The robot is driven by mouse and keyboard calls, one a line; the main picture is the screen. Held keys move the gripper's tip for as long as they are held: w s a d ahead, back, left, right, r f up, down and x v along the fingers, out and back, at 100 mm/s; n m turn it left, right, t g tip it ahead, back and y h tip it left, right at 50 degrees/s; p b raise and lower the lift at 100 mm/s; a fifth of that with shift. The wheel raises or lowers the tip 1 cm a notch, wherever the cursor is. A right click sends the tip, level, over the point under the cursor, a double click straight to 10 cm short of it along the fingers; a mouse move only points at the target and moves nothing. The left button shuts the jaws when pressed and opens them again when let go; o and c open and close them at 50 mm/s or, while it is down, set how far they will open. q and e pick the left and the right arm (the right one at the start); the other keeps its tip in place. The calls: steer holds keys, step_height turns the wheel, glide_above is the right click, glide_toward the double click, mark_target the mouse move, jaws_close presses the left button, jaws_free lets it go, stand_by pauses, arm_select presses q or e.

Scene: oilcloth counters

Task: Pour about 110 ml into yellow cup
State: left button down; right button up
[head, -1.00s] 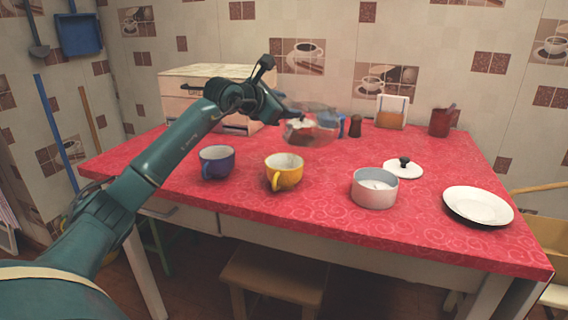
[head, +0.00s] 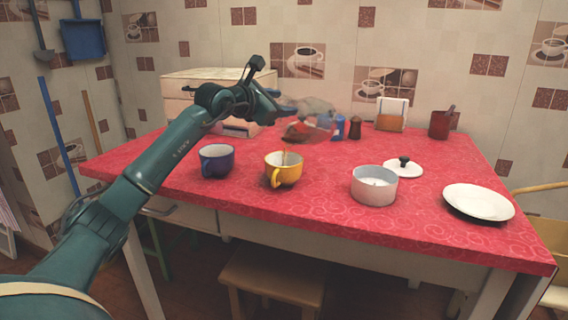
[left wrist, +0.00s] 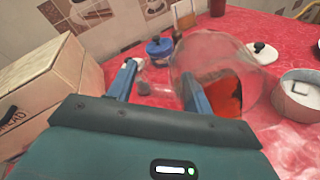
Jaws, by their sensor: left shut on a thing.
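The yellow cup (head: 283,172) stands upright near the front middle of the table. My left gripper (head: 286,108) is shut on a clear glass jug (head: 312,107), behind and above the cup. The jug is tilted and also shows in the left wrist view (left wrist: 213,56), with orange-red liquid inside. A thin amber stream appears to fall into the yellow cup. The cup's fill level is too small to read. My right gripper is not in view.
A dark blue cup (head: 217,162) stands left of the yellow cup. A pot (head: 374,187), a white lid (head: 403,168) and a white plate (head: 479,203) are to the right. A wooden box (head: 180,98), brown shaker (head: 355,128), napkin holder (head: 391,117) and red container (head: 440,124) are behind.

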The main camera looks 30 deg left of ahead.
arm_select(q)
steer(key=shift+s+r+t+b, duration=0.2)
steer(key=shift+r+t+b, duration=0.1)
steer(key=shift+b, duration=0.25)
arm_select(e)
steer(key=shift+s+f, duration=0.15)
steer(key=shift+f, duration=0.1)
arm_select(q)
steer(key=shift+w+t+b, duration=0.1)
steer(key=shift+t+b, duration=0.2)
steer(key=shift+b, duration=0.3)
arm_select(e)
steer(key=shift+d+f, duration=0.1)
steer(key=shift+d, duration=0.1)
